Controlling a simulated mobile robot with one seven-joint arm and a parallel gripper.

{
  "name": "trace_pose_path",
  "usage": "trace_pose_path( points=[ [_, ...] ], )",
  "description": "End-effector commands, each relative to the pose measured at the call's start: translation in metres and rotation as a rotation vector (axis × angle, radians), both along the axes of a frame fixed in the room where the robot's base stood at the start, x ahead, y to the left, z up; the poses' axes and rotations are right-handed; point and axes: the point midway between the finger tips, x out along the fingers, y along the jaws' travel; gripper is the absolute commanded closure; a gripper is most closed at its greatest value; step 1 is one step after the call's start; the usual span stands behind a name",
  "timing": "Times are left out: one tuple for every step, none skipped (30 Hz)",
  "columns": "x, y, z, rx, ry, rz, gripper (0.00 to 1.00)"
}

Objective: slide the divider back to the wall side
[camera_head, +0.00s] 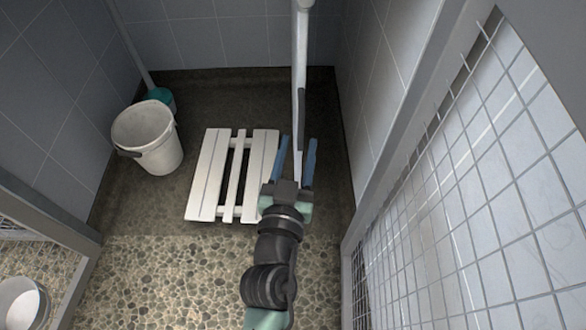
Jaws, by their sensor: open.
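The divider (300,60) appears to be the narrow white upright seen nearly edge-on at top centre. A dark strip (301,104) runs along its lower part. My gripper (298,142) is open, with one blue finger on each side of the divider's lower end in the picture. A small gap shows between the fingers and the white edge, and I cannot tell whether either finger touches it. The divider's lowest part is hidden at the gripper. The tiled wall (372,75) stands to the right of the divider, with dark floor between them.
A white slatted board (208,175) lies on the floor just left of my gripper. A white bucket (147,138) and a teal-based pole (159,97) stand at the left wall. Wire mesh panel (470,190) borders the right. Another white container (18,303) is at lower left. Pebbled floor in front is clear.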

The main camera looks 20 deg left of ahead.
Motion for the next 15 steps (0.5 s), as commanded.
trace_pose_path(
  points=[
    [-0.01, -0.002, -0.002, 0.001, 0.003, -0.003, 0.54],
    [-0.015, -0.002, -0.002, 0.0, 0.003, -0.003, 0.54],
    [-0.021, -0.003, -0.001, 0.001, 0.002, -0.002, 0.54],
    [-0.026, -0.003, -0.001, 0.001, 0.003, -0.003, 0.54],
    [-0.029, -0.004, -0.001, 0.002, 0.002, -0.003, 0.54],
    [-0.034, -0.004, -0.001, 0.001, 0.003, -0.004, 0.54],
    [-0.037, -0.004, -0.001, 0.001, 0.002, -0.003, 0.54],
    [-0.04, -0.004, -0.001, 0.0, 0.002, -0.002, 0.54],
    [-0.043, -0.005, 0.0, 0.0, 0.001, -0.002, 0.54],
    [-0.045, -0.005, 0.0, 0.0, 0.0, -0.003, 0.54],
    [-0.047, -0.005, -0.001, 0.0, 0.001, -0.003, 0.54],
    [-0.048, -0.005, 0.0, 0.0, 0.001, -0.003, 0.54],
    [-0.049, -0.005, 0.0, 0.0, 0.001, -0.003, 0.54],
    [-0.05, -0.005, 0.0, 0.0, 0.0, -0.003, 0.54],
    [-0.05, -0.005, 0.0, 0.0, -0.001, -0.002, 0.54]
  ],
)
